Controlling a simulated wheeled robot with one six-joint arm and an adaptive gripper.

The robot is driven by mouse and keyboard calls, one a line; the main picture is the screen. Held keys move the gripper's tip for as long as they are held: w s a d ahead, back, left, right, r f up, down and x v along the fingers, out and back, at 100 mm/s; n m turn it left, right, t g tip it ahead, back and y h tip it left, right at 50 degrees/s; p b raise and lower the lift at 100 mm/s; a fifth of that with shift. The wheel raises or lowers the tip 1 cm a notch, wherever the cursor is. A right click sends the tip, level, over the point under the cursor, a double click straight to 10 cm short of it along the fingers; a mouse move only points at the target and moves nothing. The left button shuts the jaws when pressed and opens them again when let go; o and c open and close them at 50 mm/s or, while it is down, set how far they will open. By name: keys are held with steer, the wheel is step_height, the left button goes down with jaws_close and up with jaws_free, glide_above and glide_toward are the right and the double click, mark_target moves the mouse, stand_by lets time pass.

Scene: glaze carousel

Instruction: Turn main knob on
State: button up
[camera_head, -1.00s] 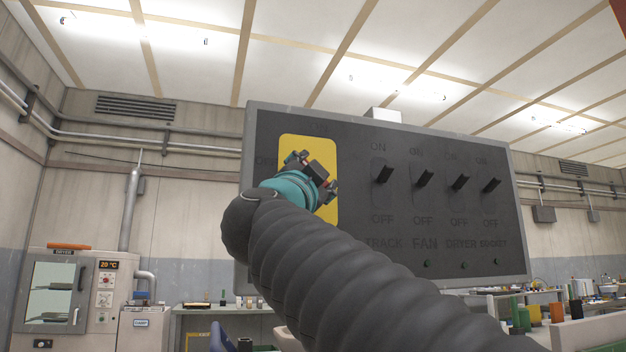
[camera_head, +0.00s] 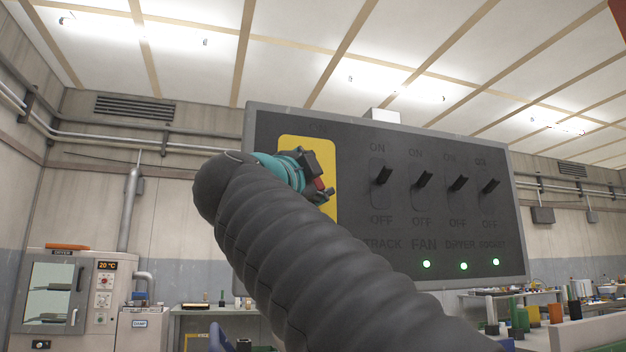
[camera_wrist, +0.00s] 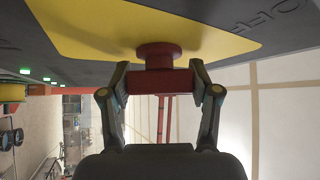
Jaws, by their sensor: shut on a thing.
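The main knob is red and stands on a yellow plate (camera_head: 325,222) at the left of a dark switch panel (camera_head: 350,140). In the wrist view the red knob (camera_wrist: 160,75) sits between the two fingers of my gripper (camera_wrist: 160,88), which is shut on it. In the head view my gripper (camera_head: 318,185) is at the yellow plate, and my arm hides part of the plate and most of the knob. Green lights (camera_head: 427,264) glow at the bottom of the panel; they also show in the wrist view (camera_wrist: 25,71).
Several black levers (camera_head: 422,180) stand in a row right of the yellow plate, over labels TRACK, FAN, DRYER and SOCKET. A dryer cabinet (camera_head: 60,290) stands at the lower left. Benches with items (camera_head: 515,300) are at the lower right.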

steer(key=o, duration=1.2)
steer(key=shift+c, duration=0.2)
steer(key=v, duration=1.2)
